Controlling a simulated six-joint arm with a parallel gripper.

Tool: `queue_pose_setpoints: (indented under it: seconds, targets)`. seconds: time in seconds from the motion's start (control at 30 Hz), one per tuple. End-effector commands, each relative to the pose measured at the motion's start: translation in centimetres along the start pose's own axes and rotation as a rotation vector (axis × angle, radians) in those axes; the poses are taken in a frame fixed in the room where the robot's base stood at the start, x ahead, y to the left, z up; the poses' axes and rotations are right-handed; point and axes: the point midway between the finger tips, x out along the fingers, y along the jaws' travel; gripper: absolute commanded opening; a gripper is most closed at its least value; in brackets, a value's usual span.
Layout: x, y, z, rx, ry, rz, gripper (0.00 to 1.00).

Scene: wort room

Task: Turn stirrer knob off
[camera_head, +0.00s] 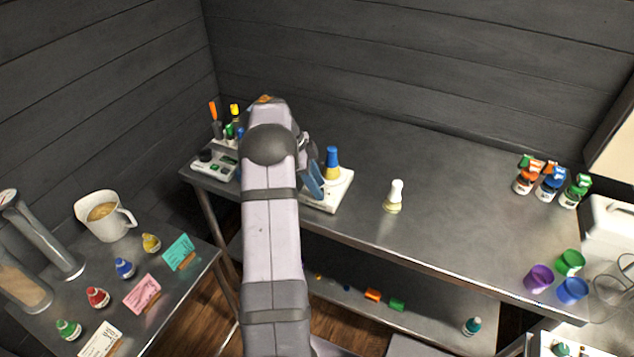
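The stirrer looks like the flat white unit (337,191) on the long metal table. A small flask with yellow contents and a blue top (332,160) stands upright on it. My gripper (314,186) reaches down from the far end of my arm, with a blue finger part at the left side of the white unit. My arm hides part of the gripper and the left edge of the unit. I cannot make out the knob, whether the gripper touches it, or how wide the fingers are.
A white-topped small flask (394,197) stands right of the stirrer. A device with a green display (215,165) and a tool holder (228,140) stand left of my arm. Several labelled jars (549,184) and coloured cups (539,278) are far right. The table's middle right is clear.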

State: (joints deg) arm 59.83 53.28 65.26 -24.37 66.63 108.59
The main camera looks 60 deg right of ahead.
Motion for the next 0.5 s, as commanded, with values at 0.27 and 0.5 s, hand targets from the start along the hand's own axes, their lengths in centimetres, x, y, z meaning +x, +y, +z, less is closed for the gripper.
queue_pose_setpoints:
  seconds: [0.27, 0.5]
  targets:
    - [0.03, 0.01, 0.01, 0.0, 0.0, 0.0, 0.16]
    - [0.02, 0.03, 0.02, -0.002, 0.0, 0.0, 0.0]
